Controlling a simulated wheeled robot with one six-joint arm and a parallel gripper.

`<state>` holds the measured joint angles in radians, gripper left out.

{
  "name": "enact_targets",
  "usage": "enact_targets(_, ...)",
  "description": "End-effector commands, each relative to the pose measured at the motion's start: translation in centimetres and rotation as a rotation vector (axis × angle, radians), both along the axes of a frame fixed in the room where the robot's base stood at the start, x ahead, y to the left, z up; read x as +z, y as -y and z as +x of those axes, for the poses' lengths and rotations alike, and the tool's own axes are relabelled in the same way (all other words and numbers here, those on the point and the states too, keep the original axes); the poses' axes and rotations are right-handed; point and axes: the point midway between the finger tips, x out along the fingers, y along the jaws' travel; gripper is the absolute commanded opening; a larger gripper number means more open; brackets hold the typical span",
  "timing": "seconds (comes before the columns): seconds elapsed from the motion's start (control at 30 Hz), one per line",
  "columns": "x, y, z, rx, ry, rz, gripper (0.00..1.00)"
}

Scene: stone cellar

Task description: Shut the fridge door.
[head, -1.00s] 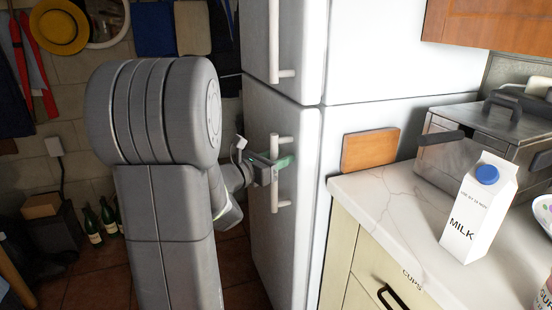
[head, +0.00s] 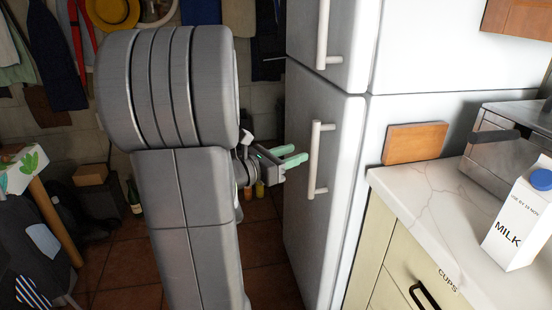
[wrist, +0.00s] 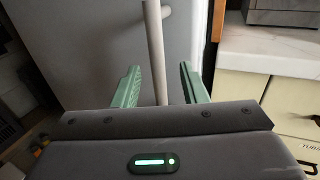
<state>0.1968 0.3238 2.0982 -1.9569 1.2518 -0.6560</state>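The white fridge (head: 350,200) has an upper door (head: 318,40) and a lower door (head: 300,120), each with a light bar handle. In the head view the lower door looks in line with the upper door, with no gap visible. In the wrist view the handle (wrist: 155,40) stands ahead, seen between the two green fingers of my gripper (wrist: 160,70). The fridge front (wrist: 90,40) fills the area behind it.
A marble counter (head: 430,200) adjoins the fridge on the right, bearing a milk carton (head: 520,220), a toaster oven (head: 500,140) and a wooden board (head: 415,143). A bottle (head: 134,195) stands by the back wall.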

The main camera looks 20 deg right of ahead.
Motion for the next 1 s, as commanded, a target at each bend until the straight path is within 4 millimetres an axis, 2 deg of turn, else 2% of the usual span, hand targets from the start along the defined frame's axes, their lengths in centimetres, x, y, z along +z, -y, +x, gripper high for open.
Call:
enact_targets(0.03, 0.1, -0.9, -0.1, 0.005, 0.000, -0.001, 0.39)
enact_targets(0.2, 0.1, -2.9, -0.8, 0.004, 0.000, 0.000, 0.39)
enact_targets(0.4, 0.0, -4.2, -1.3, 0.001, 0.000, 0.000, 0.39)
enact_targets(1.0, 0.0, -4.4, -1.4, -0.002, 0.000, -0.001, 0.39)
